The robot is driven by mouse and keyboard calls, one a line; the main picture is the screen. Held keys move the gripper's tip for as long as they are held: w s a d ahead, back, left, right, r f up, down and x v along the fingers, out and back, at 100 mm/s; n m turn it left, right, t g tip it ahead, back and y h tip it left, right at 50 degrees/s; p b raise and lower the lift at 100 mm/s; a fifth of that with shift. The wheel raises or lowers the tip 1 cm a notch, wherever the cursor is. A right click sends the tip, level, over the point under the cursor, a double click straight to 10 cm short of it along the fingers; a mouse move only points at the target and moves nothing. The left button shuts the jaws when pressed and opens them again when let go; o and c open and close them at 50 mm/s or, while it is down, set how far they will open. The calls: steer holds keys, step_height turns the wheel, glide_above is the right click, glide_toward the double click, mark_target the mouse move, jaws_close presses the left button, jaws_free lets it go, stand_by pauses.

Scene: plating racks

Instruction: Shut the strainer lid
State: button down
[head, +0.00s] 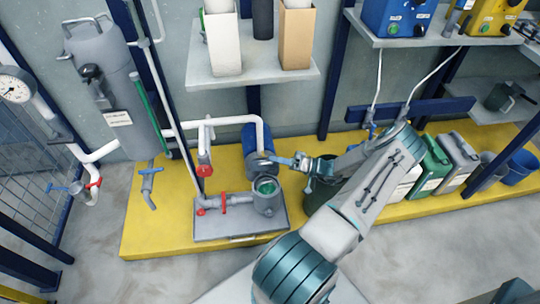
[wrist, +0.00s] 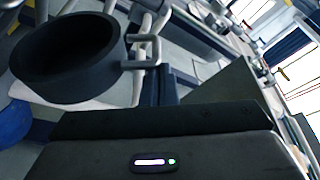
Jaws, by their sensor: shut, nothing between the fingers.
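The strainer (head: 267,203) is a grey round pot on a grey tray, with its mouth open and green showing inside. Its lid (head: 258,166) seems to stand raised at the back of the mouth, partly hard to make out against the blue motor behind. My gripper (head: 277,160) is shut and empty, just right of the raised lid and above the pot's back rim. I cannot tell whether it touches the lid. In the wrist view a dark round hollow part (wrist: 68,55) with a grey bracket fills the upper left; I cannot tell which part it is.
The grey tray (head: 215,228) with red-handled pipework (head: 203,170) stands on a yellow platform (head: 150,235). A blue motor (head: 250,137) sits behind the strainer. A shelf (head: 250,75) with boxes hangs above. Canisters (head: 436,165) stand to the right, behind my arm.

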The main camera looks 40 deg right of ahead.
steer(key=shift+s+a, duration=0.1)
steer(key=shift+a, duration=0.05)
stand_by(0.4)
steer(key=r, duration=0.1)
steer(key=r+p, duration=0.1)
steer(key=w+r+p, duration=0.1)
steer(key=r, duration=0.1)
steer(key=shift+d, duration=0.25)
steer(key=w+d+f+v, duration=0.1)
steer(key=v, duration=0.9)
steer(key=shift+w+f, duration=0.25)
steer(key=shift+w, duration=0.05)
steer(key=shift+a, duration=0.2)
